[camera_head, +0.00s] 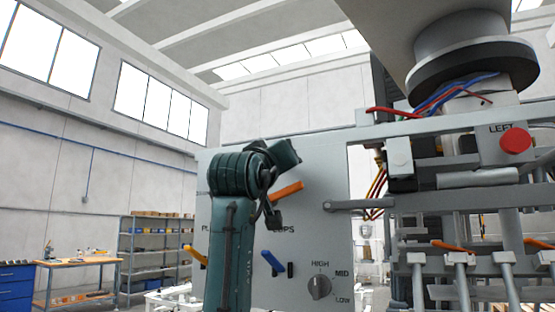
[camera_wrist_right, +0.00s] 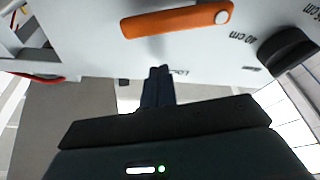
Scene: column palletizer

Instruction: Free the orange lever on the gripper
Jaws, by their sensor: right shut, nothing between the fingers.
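An orange lever (camera_head: 287,191) sticks out of the grey panel (camera_head: 332,240), slanting up to the right, above lettering ending in "IPS". In the right wrist view the same-coloured lever (camera_wrist_right: 178,18) lies across the top, with a pale round end. My right gripper (camera_wrist_right: 158,72) is shut and empty; its dark fingertips appear just below the lever, apart from it in the picture. In the head view my green right arm hides part of the panel and the lever's left end. My left gripper is not in view.
The panel also carries a blue lever (camera_head: 272,262), a yellow lever (camera_head: 194,255) and a HIGH/MID/LOW knob (camera_head: 319,287). At right hangs a large machine with a red button (camera_head: 515,140) and more orange levers (camera_head: 452,246). A black knob (camera_wrist_right: 284,50) sits beside the lever.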

